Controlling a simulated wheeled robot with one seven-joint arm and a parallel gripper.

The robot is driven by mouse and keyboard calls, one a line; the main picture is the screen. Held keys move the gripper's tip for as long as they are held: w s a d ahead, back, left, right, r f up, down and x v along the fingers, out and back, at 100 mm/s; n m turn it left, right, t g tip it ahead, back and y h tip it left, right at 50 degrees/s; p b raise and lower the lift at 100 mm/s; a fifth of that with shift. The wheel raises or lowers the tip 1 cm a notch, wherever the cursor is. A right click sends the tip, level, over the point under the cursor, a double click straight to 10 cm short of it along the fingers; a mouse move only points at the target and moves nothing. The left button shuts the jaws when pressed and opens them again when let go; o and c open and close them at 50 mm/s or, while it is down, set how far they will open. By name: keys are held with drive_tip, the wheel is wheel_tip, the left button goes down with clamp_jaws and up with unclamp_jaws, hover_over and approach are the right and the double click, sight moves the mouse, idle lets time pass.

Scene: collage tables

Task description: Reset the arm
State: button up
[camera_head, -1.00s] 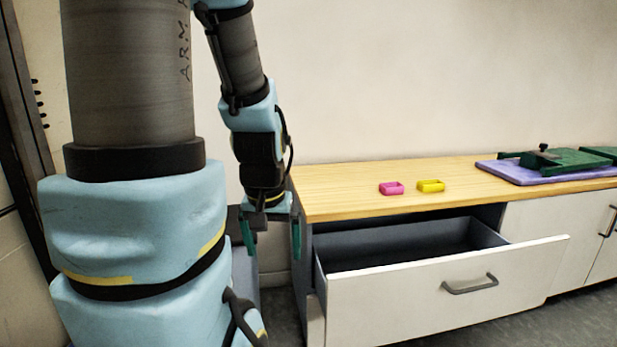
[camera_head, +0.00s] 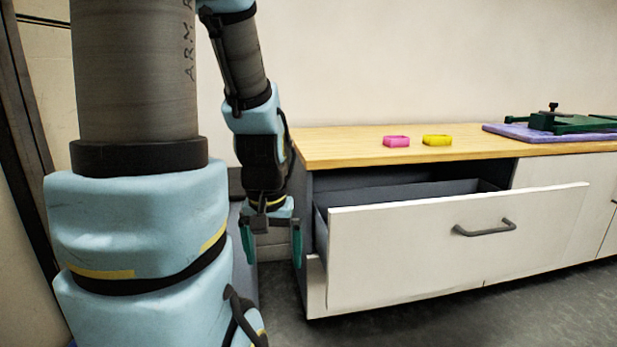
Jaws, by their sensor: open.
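My gripper (camera_head: 272,246) hangs pointing down at the left of the cabinet. Its two green fingers are apart with nothing between them. The arm above it is bent downward, and my large arm links fill the left of the view. The gripper is beside the left end of the open white drawer (camera_head: 400,255), below the tabletop's height.
The wooden countertop (camera_head: 350,150) holds a pink block-like tray (camera_head: 396,141), a yellow one (camera_head: 437,140), and a green device (camera_head: 565,122) on a purple mat (camera_head: 510,133). The drawer is pulled out, with a grey handle (camera_head: 485,228). Grey floor lies in front.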

wheel_tip(320, 180, up, 38)
drive_tip(key=p, duration=3.8)
drive_tip(key=shift+f, duration=0.15)
